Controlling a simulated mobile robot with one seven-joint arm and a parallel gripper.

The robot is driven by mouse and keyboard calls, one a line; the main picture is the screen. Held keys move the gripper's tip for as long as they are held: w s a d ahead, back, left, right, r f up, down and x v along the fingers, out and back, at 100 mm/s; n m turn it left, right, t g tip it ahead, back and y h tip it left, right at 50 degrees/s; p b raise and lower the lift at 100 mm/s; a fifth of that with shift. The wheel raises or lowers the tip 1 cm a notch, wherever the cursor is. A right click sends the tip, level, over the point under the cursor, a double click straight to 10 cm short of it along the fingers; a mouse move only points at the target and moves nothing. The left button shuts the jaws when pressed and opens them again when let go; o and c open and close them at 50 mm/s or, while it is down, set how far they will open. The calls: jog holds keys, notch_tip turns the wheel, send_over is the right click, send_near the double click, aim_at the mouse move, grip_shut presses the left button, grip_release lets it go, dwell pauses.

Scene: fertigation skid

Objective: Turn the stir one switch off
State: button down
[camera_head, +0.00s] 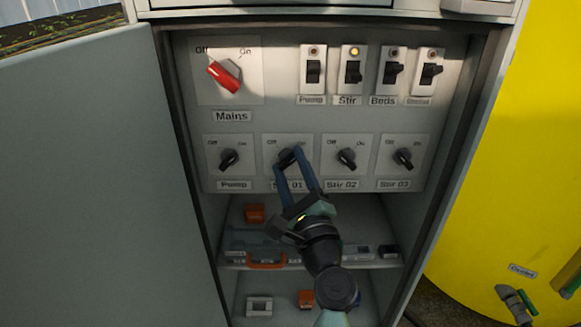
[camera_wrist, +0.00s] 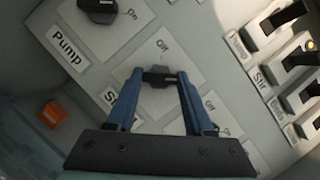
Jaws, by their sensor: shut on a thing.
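The stir one switch is a dark rotary knob on a pale plate (camera_head: 270,144) marked Off and On, labelled Stir 01, in the lower row of the panel. My gripper (camera_head: 288,157) reaches up to it with blue fingers, which partly cover the knob and the label. In the wrist view the black knob (camera_wrist: 160,77) sits between the two fingertips (camera_wrist: 158,79), and my gripper is shut on it. The Off mark (camera_wrist: 163,45) shows above the knob there. I cannot tell for sure which mark the knob points to.
Dark knobs for Pump (camera_head: 229,159), Stir 02 (camera_head: 347,159) and Stir 03 (camera_head: 404,158) flank it closely. Above are a red Mains handle (camera_head: 223,77) and several breakers, including Stir (camera_head: 353,72). The open cabinet door (camera_head: 80,180) stands left; shelves with parts lie below.

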jog(key=shift+n, duration=0.3)
jog(key=n, duration=0.1)
jog(key=n+g+p, duration=0.1)
jog(key=n+g+y+p, duration=0.1)
jog(key=n, duration=0.1)
jog(key=shift+d+r, duration=0.1)
jog(key=shift+r, duration=0.15)
jog(key=n+g+p, duration=0.1)
jog(key=n, duration=0.1)
jog(key=n+p, duration=0.2)
jog(key=shift+r+n+g, duration=0.15)
jog(key=shift+n+g, duration=0.25)
jog(key=n+p, duration=0.2)
jog(key=n+g+h+p, duration=0.1)
jog(key=n+p, duration=0.1)
jog(key=shift+r+n+g+p, duration=0.15)
jog(key=shift+n+g+p, duration=0.15)
jog(key=shift+p, duration=0.1)
jog(key=shift+n+g+h+p, duration=0.4)
jog(key=shift+n+h+p, duration=0.3)
jog(key=shift+n+p, duration=0.75)
jog(key=shift+c, duration=1.4)
grip_release()
jog(key=shift+s, duration=0.1)
